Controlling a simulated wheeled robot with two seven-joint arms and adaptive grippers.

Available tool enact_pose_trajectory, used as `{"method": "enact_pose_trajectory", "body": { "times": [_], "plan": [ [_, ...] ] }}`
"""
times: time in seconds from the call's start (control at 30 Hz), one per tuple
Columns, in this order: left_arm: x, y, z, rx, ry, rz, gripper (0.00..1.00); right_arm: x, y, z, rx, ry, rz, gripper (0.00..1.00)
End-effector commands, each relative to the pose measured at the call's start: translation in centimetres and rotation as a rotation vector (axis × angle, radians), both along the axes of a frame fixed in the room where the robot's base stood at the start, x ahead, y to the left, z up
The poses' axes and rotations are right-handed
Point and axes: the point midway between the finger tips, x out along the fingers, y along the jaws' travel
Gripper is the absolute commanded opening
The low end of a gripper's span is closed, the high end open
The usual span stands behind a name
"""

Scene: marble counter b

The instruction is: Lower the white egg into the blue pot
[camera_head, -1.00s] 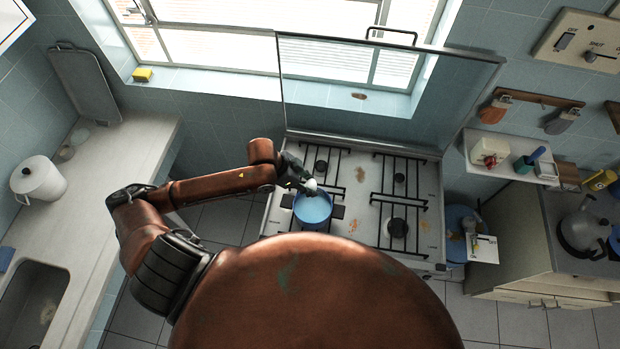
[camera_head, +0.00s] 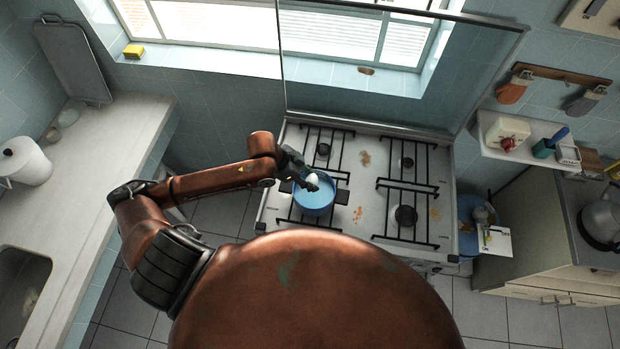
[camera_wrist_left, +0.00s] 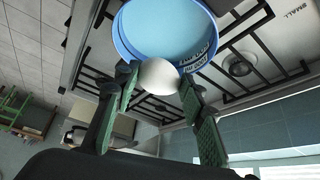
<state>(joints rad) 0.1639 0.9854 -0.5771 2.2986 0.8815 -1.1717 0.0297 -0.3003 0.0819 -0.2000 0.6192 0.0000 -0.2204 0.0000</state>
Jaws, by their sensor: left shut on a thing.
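The blue pot (camera_head: 314,204) stands on the front left burner of the stove, and pale blue shows inside it. In the left wrist view the pot (camera_wrist_left: 122,35) lies just beyond my fingertips. My left gripper (camera_head: 306,181) is over the far side of the pot's opening. The left gripper (camera_wrist_left: 160,82) is shut on the white egg (camera_wrist_left: 159,77), with one green-padded finger on each side. In the head view the egg (camera_head: 313,178) is a small white spot at the fingertips. Its exact height against the rim is hard to tell. My right gripper does not show.
The stove top (camera_head: 362,205) has black grates and a raised glass lid (camera_head: 400,70) behind it. A small shelf (camera_head: 520,140) and a kettle (camera_head: 602,220) are at the right.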

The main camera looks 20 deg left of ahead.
Motion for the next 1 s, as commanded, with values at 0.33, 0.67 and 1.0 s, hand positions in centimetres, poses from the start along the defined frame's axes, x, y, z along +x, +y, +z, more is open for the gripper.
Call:
{"method": "enact_pose_trajectory", "body": {
  "times": [0.33, 0.67, 1.0],
  "plan": [
    [0.0, 0.0, -0.3, -0.001, -0.001, 0.0, 0.28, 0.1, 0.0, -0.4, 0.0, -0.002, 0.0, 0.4],
    [0.4, -0.6, -0.1, -0.001, 0.0, 0.0, 0.28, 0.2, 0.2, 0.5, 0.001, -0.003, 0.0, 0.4],
    [0.5, -0.7, -0.3, 0.0, 0.0, 0.0, 0.28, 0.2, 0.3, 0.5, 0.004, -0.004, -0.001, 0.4]
  ]
}}
